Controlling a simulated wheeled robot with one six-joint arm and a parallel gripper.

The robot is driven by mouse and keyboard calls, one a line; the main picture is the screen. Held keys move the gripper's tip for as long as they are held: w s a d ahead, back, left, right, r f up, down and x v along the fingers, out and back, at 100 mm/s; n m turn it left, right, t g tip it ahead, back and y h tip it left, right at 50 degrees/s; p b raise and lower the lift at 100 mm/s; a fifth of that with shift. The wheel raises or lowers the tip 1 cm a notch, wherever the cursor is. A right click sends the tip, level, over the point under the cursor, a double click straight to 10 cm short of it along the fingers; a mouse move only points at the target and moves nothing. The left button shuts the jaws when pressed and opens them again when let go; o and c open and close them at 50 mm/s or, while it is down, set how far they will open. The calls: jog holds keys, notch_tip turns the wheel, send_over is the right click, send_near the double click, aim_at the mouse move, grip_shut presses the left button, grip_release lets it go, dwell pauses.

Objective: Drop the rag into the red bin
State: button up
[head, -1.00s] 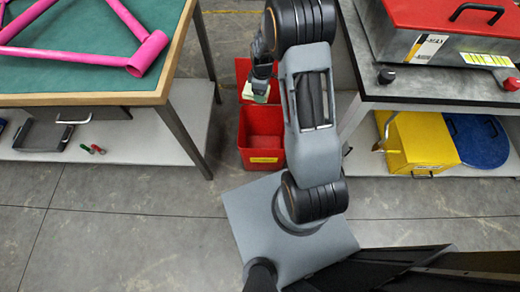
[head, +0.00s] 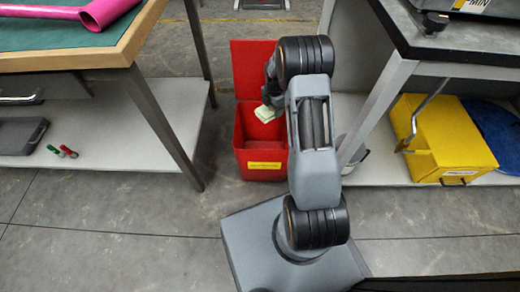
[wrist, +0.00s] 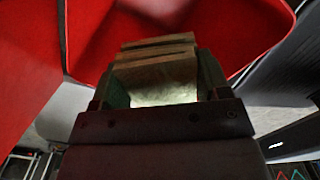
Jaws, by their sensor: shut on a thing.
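The red bin (head: 262,165) stands on the floor between the two benches, with its red lid raised at the back and a yellow label on its front. My gripper (head: 268,103) is over the bin's opening and is shut on the rag (head: 265,115), a small pale cloth. In the wrist view the rag (wrist: 165,82) shows between the fingers of my gripper (wrist: 160,85), with the red bin (wrist: 30,60) behind and around it. My arm hides the right side of the bin in the head view.
A green-topped bench (head: 60,45) with a pink tube (head: 105,12) stands at left. Its lower shelf (head: 105,135) holds a dark tray and small red and green items. A dark-topped bench (head: 455,40) stands at right, with a yellow box (head: 440,140) on its shelf. Floor in front is clear.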

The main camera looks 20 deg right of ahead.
notch_tip(320, 180, down, 6)
jog(key=b, duration=0.4)
dwell(0.3)
jog(key=o, duration=1)
jog(key=shift+o, duration=0.2)
jog(key=shift+r, duration=0.15)
notch_tip(320, 180, up, 14)
jog(key=p, duration=0.5)
jog(key=shift+f, duration=0.2)
